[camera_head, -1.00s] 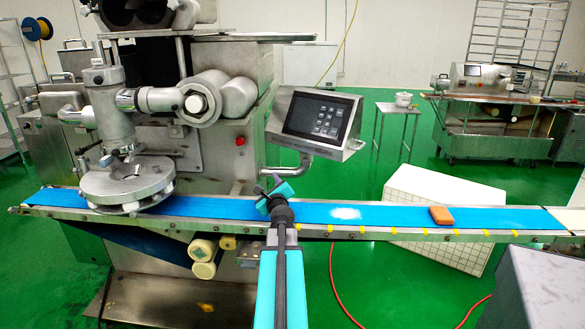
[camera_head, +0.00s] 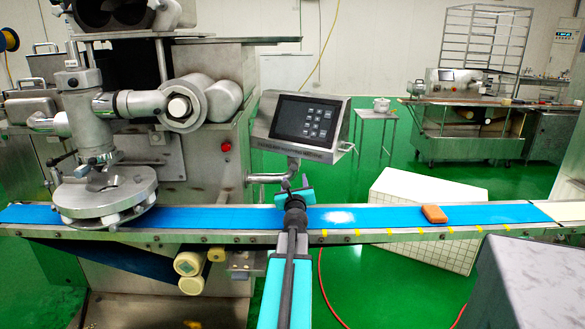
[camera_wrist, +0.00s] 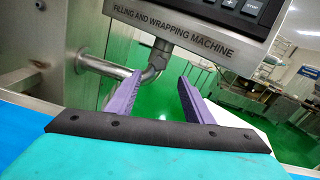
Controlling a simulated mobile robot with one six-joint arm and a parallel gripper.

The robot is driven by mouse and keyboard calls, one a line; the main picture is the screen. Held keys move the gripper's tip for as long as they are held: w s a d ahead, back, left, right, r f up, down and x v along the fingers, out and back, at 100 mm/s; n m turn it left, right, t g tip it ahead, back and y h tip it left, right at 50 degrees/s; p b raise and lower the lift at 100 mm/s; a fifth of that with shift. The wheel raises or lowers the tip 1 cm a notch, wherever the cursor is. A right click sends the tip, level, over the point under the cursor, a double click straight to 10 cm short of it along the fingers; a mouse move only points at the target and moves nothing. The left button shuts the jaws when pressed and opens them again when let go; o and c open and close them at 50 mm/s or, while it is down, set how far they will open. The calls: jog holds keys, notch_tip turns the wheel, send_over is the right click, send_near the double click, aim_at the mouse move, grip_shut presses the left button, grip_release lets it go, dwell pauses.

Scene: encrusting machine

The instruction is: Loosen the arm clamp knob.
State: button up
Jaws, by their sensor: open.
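The control panel (camera_head: 302,127) of the machine hangs on a bent metal pipe arm (camera_head: 280,177). A small knob-like part (camera_head: 347,146) shows on the panel's right side; I cannot tell whether it is the arm clamp knob. In the wrist view, the pipe arm (camera_wrist: 105,68) bends up to a collar (camera_wrist: 162,45) under the panel's lower edge. My gripper (camera_head: 296,185) is in front of the pipe, over the blue belt. In the wrist view, the purple fingers of my gripper (camera_wrist: 160,85) are apart, with nothing seen between them.
The blue conveyor belt (camera_head: 380,217) runs across the front below the panel. A round metal head (camera_head: 105,195) stands over the belt at the left. A grey box (camera_head: 530,285) is at the lower right.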

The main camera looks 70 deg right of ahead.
aim_at(294, 167)
jog(key=shift+x, duration=6.8)
jog(key=shift+w, duration=0.1)
jog(key=c, duration=1)
jog(key=shift+c, duration=0.2)
